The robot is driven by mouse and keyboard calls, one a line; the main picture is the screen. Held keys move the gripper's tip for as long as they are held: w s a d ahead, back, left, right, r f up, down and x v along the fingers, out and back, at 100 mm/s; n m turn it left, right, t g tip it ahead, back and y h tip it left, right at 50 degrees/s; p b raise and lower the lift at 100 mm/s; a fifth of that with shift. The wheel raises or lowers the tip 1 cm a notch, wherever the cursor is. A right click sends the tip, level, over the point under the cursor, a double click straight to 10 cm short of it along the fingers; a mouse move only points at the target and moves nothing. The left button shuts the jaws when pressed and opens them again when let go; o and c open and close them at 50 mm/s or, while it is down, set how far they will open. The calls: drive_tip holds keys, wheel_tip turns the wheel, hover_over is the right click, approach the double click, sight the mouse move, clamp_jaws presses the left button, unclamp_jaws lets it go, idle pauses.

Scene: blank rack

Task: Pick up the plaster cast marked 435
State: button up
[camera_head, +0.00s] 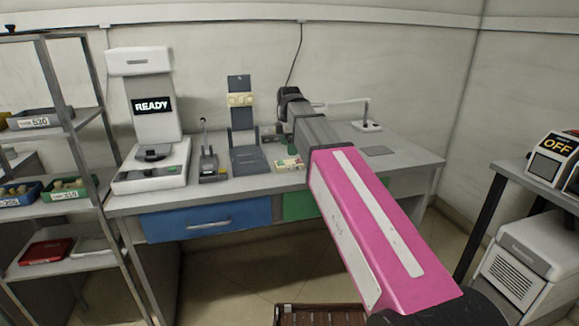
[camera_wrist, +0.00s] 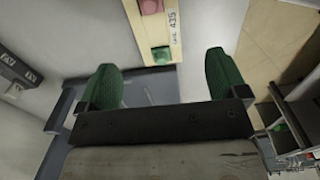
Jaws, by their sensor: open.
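The labelled strip lies just beyond the fingertips. In the head view a small cream tray (camera_head: 289,165) lies on the bench, its label too small to read. My gripper is above it, partly hidden by my arm.
The grey bench (camera_head: 400,160) holds a white machine reading READY (camera_head: 152,105), an upright stand with a cream piece (camera_head: 240,99) and a small lamp-like stand (camera_head: 366,125). Shelves with labelled bins (camera_head: 68,190) stand left. A machine marked OFF (camera_head: 553,146) stands right.

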sight(290, 162)
drive_tip(key=shift+w+d+f, duration=0.1)
drive_tip(key=shift+w+f, duration=0.05)
drive_tip(key=shift+f, duration=1.7)
drive_tip(key=shift+w+f, duration=0.1)
drive_tip(key=shift+f, duration=1.7)
drive_tip(key=c, duration=1.1)
